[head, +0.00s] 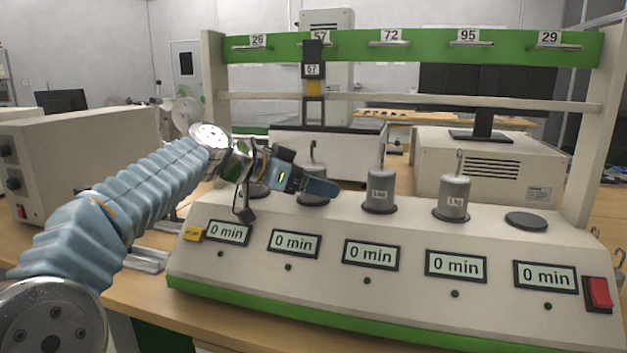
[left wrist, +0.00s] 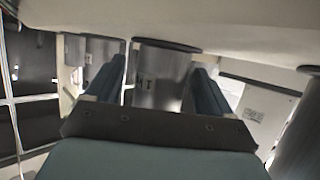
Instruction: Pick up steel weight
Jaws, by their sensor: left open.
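Grey steel weights with top hooks stand on round pads of the sloped test console. One weight (head: 314,172) stands behind my left gripper (head: 312,184), which partly hides it. In the left wrist view the weight (left wrist: 162,75) stands between the two blue-grey fingers of the gripper (left wrist: 158,72), with gaps on both sides. The gripper is open. A middle weight (head: 380,192) and a right weight (head: 453,199), marked 1 kg, stand further right on the console. My right gripper is not in view.
The console (head: 320,220) has "0 min" displays and a red switch (head: 598,294). An empty dark pad (head: 527,222) lies at its right. Above runs a green rail (head: 340,47) with numbered hooks; a black-and-yellow item (head: 313,70) hangs at 57. A beige box (head: 85,150) stands left.

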